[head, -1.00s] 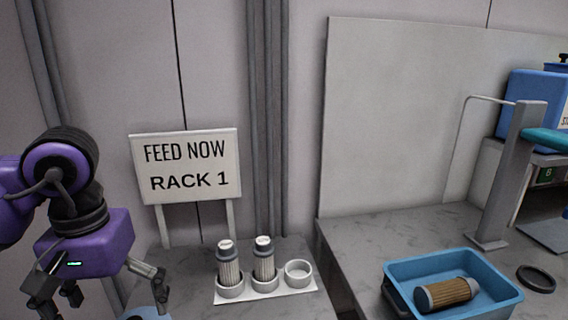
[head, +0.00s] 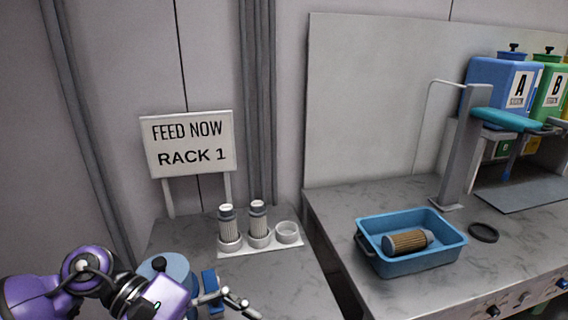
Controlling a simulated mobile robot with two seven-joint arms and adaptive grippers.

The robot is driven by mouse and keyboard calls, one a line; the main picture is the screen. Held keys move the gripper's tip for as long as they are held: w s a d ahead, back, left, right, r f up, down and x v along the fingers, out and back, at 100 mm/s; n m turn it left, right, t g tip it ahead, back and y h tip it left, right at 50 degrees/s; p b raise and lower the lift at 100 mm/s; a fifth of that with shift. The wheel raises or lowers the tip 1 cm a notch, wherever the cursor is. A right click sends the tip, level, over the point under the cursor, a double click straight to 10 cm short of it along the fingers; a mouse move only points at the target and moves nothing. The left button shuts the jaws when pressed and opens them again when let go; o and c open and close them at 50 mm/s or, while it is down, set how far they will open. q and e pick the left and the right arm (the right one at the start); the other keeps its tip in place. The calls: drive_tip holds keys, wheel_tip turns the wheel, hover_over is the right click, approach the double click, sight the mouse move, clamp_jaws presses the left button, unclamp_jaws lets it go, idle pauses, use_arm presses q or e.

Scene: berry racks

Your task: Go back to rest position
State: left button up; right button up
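My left gripper (head: 232,300) is at the bottom left in the head view, its purple arm coming in from the left. Its dark fingers point right, low in front of the left counter. A blue round thing (head: 172,268) stands just behind it, and a blue block-like piece (head: 211,290) shows beside the fingers. I cannot tell whether the gripper touches either one, or whether the fingers are apart. My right gripper is out of view.
A white holder (head: 262,251) on the left counter has two filter cartridges upright and one empty cup. A "FEED NOW RACK 1" sign (head: 188,143) stands behind. On the right counter, a blue tray (head: 412,265) holds a lying cartridge (head: 406,241), near a dark ring (head: 483,232).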

use_arm(q)
drive_tip(key=w+a+n+t+h+p, duration=0.1)
drive_tip(key=w+n+t+h, duration=0.15)
drive_tip(key=n+t, duration=0.85)
drive_tip(key=w+n+t+h+p, duration=0.2)
drive_tip(key=w+n+t, duration=0.25)
drive_tip(key=n, duration=1.25)
drive_tip(key=s+a+f+n+t+y+p, duration=0.1)
drive_tip(key=a+f+n+t+y, duration=0.1)
drive_tip(key=a+f+n+y, duration=0.4)
drive_tip(key=a+f+n+t+y, duration=0.2)
drive_tip(key=f+n+t+y, duration=0.15)
drive_tip(key=n, duration=0.55)
drive_tip(key=s+a+f+n+g+y+p, duration=0.2)
drive_tip(key=s+f+n+g+y, duration=0.5)
drive_tip(key=s+f+n, duration=0.9)
drive_tip(key=s+a+f+g, duration=0.1)
drive_tip(key=s+f, duration=0.4)
drive_tip(key=f, duration=0.1)
drive_tip(key=shift+s+a+f+n+g, duration=0.15)
drive_tip(key=shift+f+n+g, duration=0.15)
drive_tip(key=shift+n, duration=0.1)
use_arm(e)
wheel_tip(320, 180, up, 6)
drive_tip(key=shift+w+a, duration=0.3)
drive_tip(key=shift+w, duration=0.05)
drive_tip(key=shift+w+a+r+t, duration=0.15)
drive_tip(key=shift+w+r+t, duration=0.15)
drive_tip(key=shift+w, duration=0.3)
